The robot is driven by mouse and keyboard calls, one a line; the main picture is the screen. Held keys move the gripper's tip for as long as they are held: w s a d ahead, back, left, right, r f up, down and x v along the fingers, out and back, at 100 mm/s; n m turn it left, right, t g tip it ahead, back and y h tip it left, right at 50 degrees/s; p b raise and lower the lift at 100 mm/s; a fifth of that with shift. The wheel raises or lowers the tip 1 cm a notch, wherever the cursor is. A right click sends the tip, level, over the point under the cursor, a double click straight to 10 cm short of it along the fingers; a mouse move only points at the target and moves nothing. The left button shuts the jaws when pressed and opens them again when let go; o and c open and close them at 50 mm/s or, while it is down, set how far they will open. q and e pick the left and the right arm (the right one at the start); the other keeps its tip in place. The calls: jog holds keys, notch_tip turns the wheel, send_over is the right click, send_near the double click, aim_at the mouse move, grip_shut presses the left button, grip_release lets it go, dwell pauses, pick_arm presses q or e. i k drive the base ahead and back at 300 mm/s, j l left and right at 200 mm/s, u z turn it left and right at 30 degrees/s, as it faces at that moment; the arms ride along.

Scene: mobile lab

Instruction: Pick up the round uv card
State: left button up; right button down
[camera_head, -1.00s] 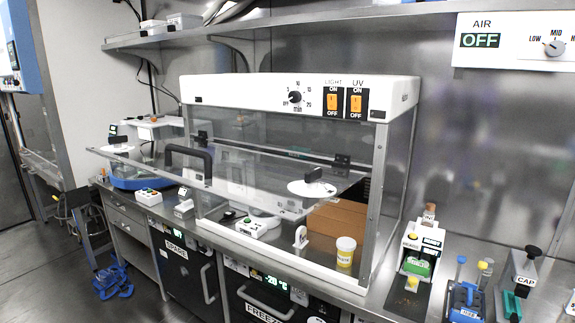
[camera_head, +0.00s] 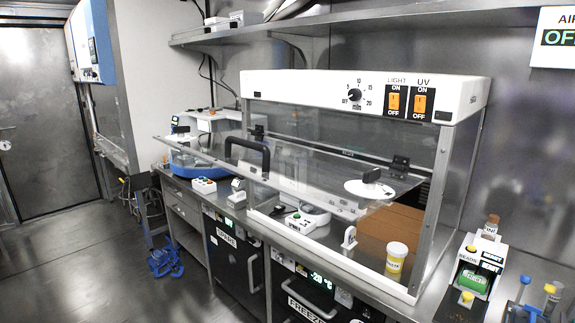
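A white round card (camera_head: 357,191) with a black grip block on top appears to lie on the clear raised front panel (camera_head: 300,180) of the bench cabinet, near its right end. It looks like the round UV card, but no label on it is readable. The cabinet (camera_head: 300,88) has a white top with a dial and orange LIGHT and UV switches. A similar dark block over a pale disc (camera_head: 180,137) shows farther left, partly lost among the equipment there. Neither of my grippers is in view.
A yellow-labelled tub (camera_head: 396,258) and a white hook-shaped item (camera_head: 349,238) stand at the cabinet's front opening. A brown box (camera_head: 392,226) is inside.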

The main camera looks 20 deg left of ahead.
aim_at(350, 243)
jog(key=i+l+u, duration=0.15)
jog(key=i+l, duration=0.7)
jog(key=u, duration=0.4)
jog(key=i+l+u, duration=0.1)
jog(key=u, duration=0.7)
jog(key=l+u, duration=0.15)
jog(key=u, duration=0.3)
jog(key=i+l, duration=0.05)
